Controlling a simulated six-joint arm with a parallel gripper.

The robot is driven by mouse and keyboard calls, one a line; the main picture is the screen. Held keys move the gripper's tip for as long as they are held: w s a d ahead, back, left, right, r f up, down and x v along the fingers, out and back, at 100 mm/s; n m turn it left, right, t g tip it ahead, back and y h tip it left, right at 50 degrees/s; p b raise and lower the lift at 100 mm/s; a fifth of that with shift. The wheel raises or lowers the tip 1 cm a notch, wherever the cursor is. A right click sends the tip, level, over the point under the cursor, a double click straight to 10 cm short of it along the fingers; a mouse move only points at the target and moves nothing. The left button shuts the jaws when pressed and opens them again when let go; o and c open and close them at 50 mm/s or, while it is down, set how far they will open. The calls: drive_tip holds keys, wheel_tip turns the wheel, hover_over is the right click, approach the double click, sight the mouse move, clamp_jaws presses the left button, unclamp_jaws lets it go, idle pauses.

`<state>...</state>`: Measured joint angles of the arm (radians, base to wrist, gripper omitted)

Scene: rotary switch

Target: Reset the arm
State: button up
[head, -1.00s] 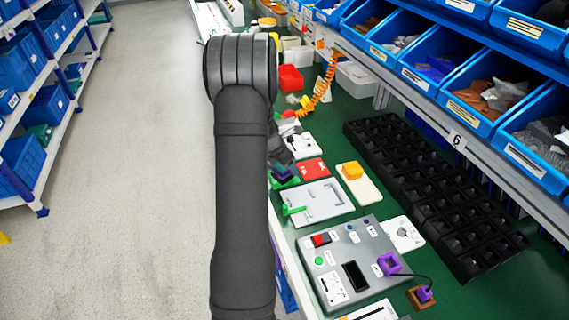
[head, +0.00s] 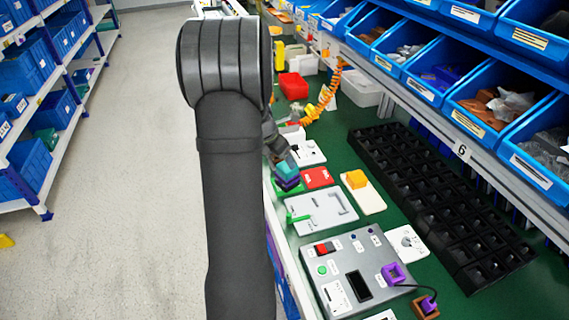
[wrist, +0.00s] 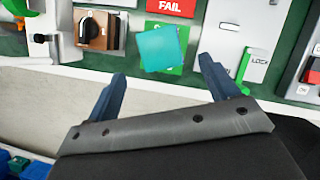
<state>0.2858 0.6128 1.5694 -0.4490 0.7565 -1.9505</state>
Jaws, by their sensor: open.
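The rotary switch (wrist: 97,27) shows at the top left of the wrist view. It has a black knob on a brown block with a white plate. My gripper (wrist: 163,72) is open in the wrist view, its two blue-grey fingers spread and nothing between them. The switch lies beyond and to the left of the left fingertip, apart from it. In the head view my dark arm fills the middle and hides much of the bench edge, and the switch cannot be made out clearly there.
A teal block (wrist: 163,48) sits ahead of the fingers, by the red FAIL card (wrist: 171,6). A grey panel (head: 361,266) with buttons, a light grey latch plate (head: 325,212) and a black compartment tray (head: 432,205) lie on the green bench. Blue bins line the right.

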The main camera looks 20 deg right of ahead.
sight(287, 168)
drive_tip(key=shift+v, duration=1)
drive_tip(key=shift+f, duration=0.1)
drive_tip(key=x, duration=1.2)
drive_tip(key=shift+d+f, duration=0.1)
wheel_tip(287, 168, up, 2)
drive_tip(key=shift+r, duration=0.4)
